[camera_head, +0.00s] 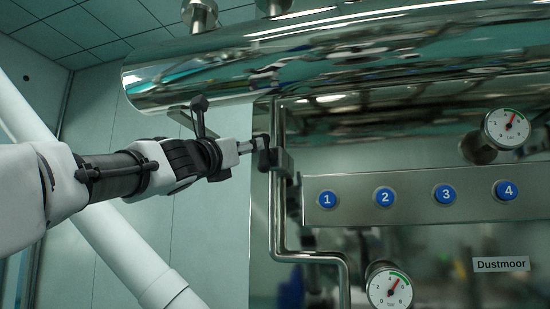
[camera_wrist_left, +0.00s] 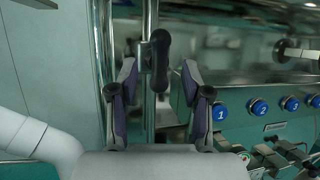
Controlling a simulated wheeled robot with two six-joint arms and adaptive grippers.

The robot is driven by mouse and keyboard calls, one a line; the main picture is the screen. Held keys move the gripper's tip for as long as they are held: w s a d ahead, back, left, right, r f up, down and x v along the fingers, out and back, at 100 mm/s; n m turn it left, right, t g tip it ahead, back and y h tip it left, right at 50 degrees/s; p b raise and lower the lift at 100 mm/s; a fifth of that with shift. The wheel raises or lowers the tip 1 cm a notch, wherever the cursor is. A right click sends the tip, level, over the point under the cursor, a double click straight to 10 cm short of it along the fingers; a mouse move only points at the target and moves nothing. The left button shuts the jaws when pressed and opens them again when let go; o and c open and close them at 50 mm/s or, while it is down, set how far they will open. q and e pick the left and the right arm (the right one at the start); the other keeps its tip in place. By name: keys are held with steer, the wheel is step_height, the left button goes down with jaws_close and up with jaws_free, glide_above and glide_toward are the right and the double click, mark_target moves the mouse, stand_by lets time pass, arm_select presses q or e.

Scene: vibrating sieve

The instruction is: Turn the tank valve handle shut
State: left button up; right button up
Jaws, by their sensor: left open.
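The valve handle (camera_head: 264,154) is a small black lever on the vertical steel pipe (camera_head: 277,210), left of the button panel. In the left wrist view the black handle (camera_wrist_left: 159,62) hangs upright ahead, in the gap between the fingers. My left gripper (camera_head: 250,147) reaches in from the left, roughly level, with its tips at the handle. In the wrist view the left gripper (camera_wrist_left: 160,85) has its fingers spread, one to each side of the handle, with gaps showing. Its tips partly cover the valve in the head view. My right gripper is not in view.
A steel panel (camera_head: 415,180) with numbered blue buttons stands right of the pipe. Pressure gauges show at upper right (camera_head: 507,129) and lower middle (camera_head: 390,289). A large polished tank (camera_head: 330,62) spans above. A name plate (camera_head: 501,264) reads Dustmoor.

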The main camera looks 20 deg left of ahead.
mark_target(264, 153)
arm_select(q)
steer(key=p+x, duration=0.1)
steer(key=x, duration=0.1)
steer(key=p+x, duration=0.2)
steer(key=x, duration=0.1)
steer(key=p+x, duration=0.2)
steer(key=x, duration=0.1)
steer(key=shift+w+d+f, duration=0.15)
steer(key=shift+w+f, duration=0.1)
steer(key=shift+w+p, duration=0.2)
steer(key=shift+p, duration=0.25)
steer(key=shift+s, duration=0.2)
steer(key=shift+w+f, duration=0.1)
jaws_close()
